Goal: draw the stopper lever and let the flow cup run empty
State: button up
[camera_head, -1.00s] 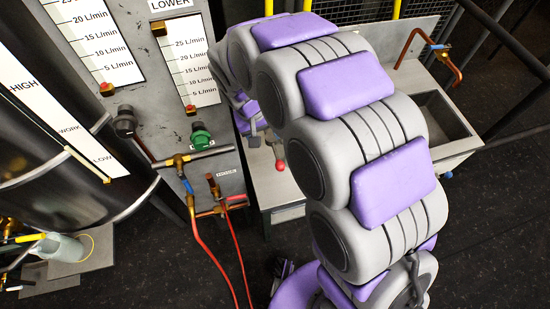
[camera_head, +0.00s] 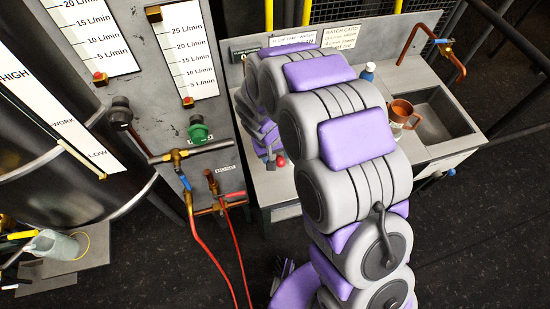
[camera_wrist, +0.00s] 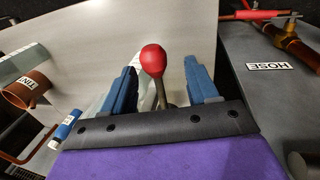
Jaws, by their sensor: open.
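The stopper lever shows as a red ball knob (camera_wrist: 153,60) on a short metal stem in the wrist view. The knob also shows in the head view (camera_head: 281,161), at the bench's left end. My gripper (camera_wrist: 161,88) is open, one blue finger on each side of the lever stem. The knob stands up between the fingers, and I see no grip on it. A pale, partly see-through shape (camera_wrist: 146,97) is behind the stem; I cannot tell whether it is the flow cup. My arm hides much of the bench around the lever.
A copper tin (camera_head: 403,112) stands beside the sink (camera_head: 440,118), with a blue-capped bottle (camera_head: 368,72) behind it. A grey gauge panel (camera_head: 165,95) with a green knob (camera_head: 198,132) and pipes stands left of the arm. Red hoses (camera_head: 205,250) hang below the pipes.

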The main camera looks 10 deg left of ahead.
jog(key=shift+w+d+f, duration=0.1)
jog(key=shift+d+f, duration=0.35)
jog(key=shift+d, duration=0.15)
jog(key=shift+d+f, duration=0.4)
jog(key=shift+d, duration=0.2)
jog(key=shift+a+f, duration=0.2)
jog(key=shift+a, duration=1.05)
jog(key=shift+c, duration=1.2)
jog(key=shift+d+r, duration=0.15)
jog(key=shift+d, duration=0.7)
jog(key=c, duration=0.4)
jog(key=shift+a, duration=0.25)
grip_shut()
